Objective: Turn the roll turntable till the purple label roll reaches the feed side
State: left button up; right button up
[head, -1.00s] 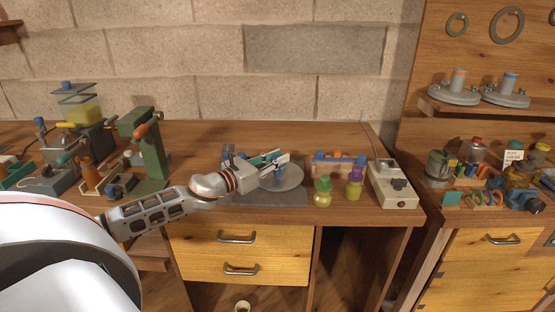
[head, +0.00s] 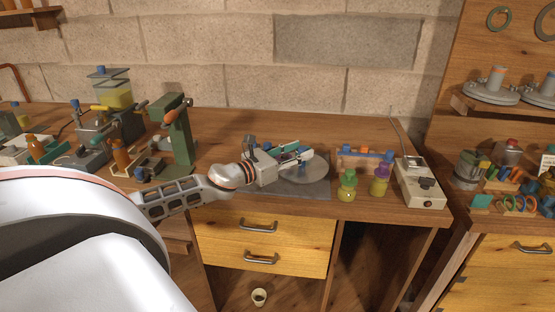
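The roll turntable (head: 312,172) shows as a grey round disc on a dark grey mat (head: 316,190) on the workbench. My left gripper (head: 306,154) reaches in from the left and hangs over the disc's rear left part. Its fingers overlap teal and blue pieces at the turntable, so I cannot tell whether they are apart or touch anything. I cannot make out the purple label roll; the gripper hides part of the disc. My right gripper is not in view.
Right of the turntable stand a yellow-green bottle (head: 347,186), a purple-capped bottle (head: 380,180), a blue-and-orange rack (head: 366,156) and a pale switch box (head: 419,185). A green press (head: 180,135) stands left. Bare bench top lies behind the turntable.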

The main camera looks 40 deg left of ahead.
pick_arm(q)
jog(key=shift+s+a, duration=0.3)
jog(key=shift+s, duration=1.35)
jog(key=shift+s+a, duration=0.3)
jog(key=shift+s, duration=1.4)
jog(key=shift+s+a, duration=0.3)
jog(key=shift+s, duration=1.35)
